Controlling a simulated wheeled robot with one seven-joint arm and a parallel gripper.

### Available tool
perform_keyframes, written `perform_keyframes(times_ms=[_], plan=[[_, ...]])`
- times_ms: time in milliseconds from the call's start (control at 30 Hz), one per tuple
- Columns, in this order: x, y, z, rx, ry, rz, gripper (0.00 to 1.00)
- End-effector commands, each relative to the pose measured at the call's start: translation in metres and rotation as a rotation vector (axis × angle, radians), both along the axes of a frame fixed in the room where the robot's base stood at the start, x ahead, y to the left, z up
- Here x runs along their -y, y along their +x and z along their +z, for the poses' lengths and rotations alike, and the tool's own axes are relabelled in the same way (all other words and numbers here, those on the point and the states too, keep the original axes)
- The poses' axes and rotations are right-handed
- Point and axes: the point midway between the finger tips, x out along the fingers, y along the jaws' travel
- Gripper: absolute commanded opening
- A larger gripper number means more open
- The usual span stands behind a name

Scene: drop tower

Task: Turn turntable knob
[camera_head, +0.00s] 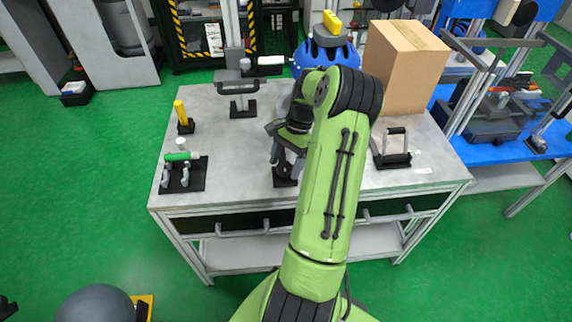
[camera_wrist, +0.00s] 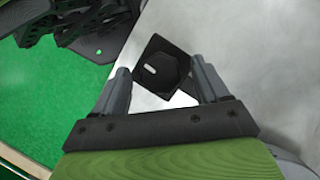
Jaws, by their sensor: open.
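A black square base with a dark round or many-sided part and a small pale mark shows in the wrist view (camera_wrist: 163,67); it looks like the turntable knob. In the head view its black base (camera_head: 284,178) lies near the front middle of the grey table, partly hidden by my arm and fingers. My gripper (camera_wrist: 159,72) is open and empty, with one finger on each side of the knob in the wrist view. In the head view my gripper (camera_head: 287,153) is above the base. I cannot tell whether the fingers touch it.
On the grey table (camera_head: 226,150), a black base with a green-handled tool (camera_head: 184,174) and a yellow-topped post (camera_head: 183,113) stand left. A black handle fixture (camera_head: 392,154) stands right.

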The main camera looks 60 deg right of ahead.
Motion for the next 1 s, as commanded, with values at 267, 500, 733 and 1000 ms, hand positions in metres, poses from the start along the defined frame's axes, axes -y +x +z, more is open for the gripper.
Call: perform_keyframes(times_ms=[267,500,733,1000], plan=[[0.0,0.0,0.0004,0.0,0.0,0.0,0.64],[0.0001,0.0,0.0005,0.0,0.0,0.0,0.27],[0.0,0.0003,0.002,-0.001,0.0,0.024,0.2],[-0.0007,0.0014,0.0039,-0.003,0.002,0.188,0.2]])
